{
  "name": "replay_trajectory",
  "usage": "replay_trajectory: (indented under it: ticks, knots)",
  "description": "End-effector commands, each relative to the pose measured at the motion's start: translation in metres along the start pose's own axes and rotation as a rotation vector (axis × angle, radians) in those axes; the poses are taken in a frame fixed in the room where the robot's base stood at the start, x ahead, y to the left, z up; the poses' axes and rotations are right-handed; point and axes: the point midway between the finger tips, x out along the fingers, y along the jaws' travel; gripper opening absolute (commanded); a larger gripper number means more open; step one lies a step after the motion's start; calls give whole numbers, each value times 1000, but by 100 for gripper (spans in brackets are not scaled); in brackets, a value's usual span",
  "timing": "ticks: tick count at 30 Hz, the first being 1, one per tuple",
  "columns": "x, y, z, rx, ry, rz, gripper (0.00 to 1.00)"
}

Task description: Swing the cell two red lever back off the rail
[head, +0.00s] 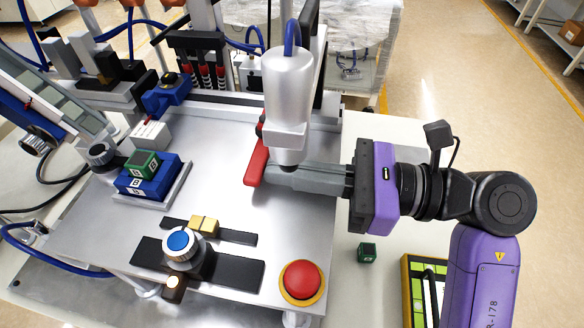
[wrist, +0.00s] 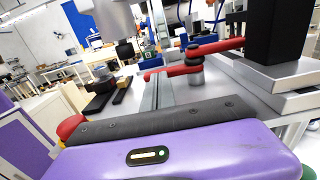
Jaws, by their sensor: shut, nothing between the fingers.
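The red lever (head: 257,163) stands on the metal plate, its long end pointing toward the front, beside a silver cylinder unit. In the wrist view the lever (wrist: 218,47) shows as red arms on a grey pivot post, one running right and one left past the fingers. My gripper (head: 272,178) reaches in from the right, its grey fingers shut and empty. Its tips are right beside the lever's front end; I cannot tell whether they touch. The fingers also show in the wrist view (wrist: 158,92). The silver cylinder hides part of the lever in the head view.
The silver cylinder (head: 289,85) hangs close above the fingers. A red button (head: 302,281) and a blue-topped knob (head: 180,243) stand in front. A green cube (head: 143,163) sits on a blue block (head: 150,180) at left. Another dark green cube (head: 367,252) lies off the plate.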

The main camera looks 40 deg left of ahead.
Motion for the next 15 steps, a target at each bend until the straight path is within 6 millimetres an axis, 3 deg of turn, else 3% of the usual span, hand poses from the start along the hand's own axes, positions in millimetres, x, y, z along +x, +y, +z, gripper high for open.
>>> replay_trajectory:
  ticks: [15]
  knots:
    - [16,10,-1,-1,1,2,0]
